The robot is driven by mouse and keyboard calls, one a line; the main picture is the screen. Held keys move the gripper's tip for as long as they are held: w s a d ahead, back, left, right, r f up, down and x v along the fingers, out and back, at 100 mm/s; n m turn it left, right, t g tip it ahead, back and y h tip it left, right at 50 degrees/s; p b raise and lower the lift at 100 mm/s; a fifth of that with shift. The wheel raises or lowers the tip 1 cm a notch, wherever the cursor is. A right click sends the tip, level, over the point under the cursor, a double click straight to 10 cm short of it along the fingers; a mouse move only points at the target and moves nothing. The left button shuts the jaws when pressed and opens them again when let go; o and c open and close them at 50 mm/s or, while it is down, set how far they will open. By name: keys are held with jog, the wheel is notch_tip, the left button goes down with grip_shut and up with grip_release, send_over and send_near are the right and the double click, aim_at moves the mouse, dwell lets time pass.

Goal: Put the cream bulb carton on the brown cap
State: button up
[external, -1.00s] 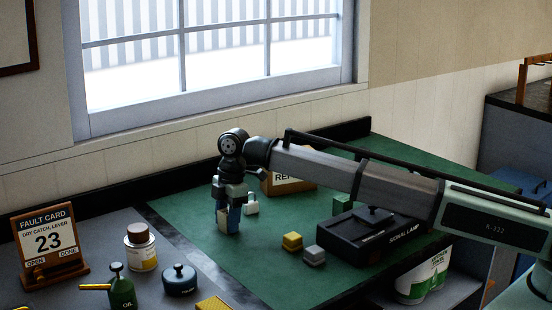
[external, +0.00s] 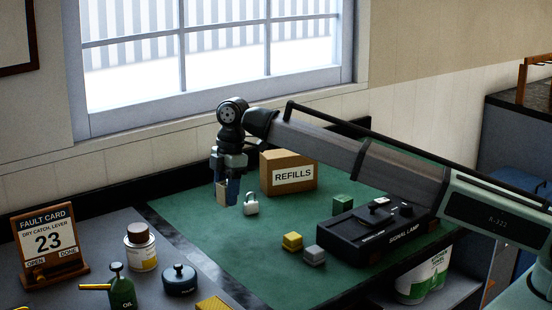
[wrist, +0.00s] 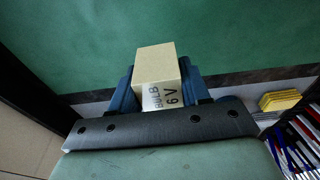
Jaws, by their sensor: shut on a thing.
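The cream bulb carton (wrist: 157,70) is between the fingers of my gripper (wrist: 157,92), with its "BULB 6V" label facing the wrist camera. In the external view my gripper (external: 227,192) is shut on the carton (external: 221,192), above the green mat near its back left. The brown cap (external: 138,229) sits on top of a white and yellow can (external: 142,252) on the grey bench at the left. My gripper is to the right of the cap and apart from it. The cap is not visible in the wrist view.
A fault card stand (external: 48,245) is at far left.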

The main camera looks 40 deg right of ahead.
jog(key=s+a+r+n, duration=0.1)
jog(key=s+a+r, duration=0.25)
jog(key=a, duration=0.35)
notch_tip(320, 180, up, 9)
jog(key=m, duration=0.1)
send_over(134, 229)
jog(key=f, duration=1)
jog(key=shift+w+d, duration=0.1)
jog(key=shift+d, duration=0.25)
jog(key=shift+f, duration=0.1)
jog(key=o, duration=1)
jog(key=shift+o, duration=0.2)
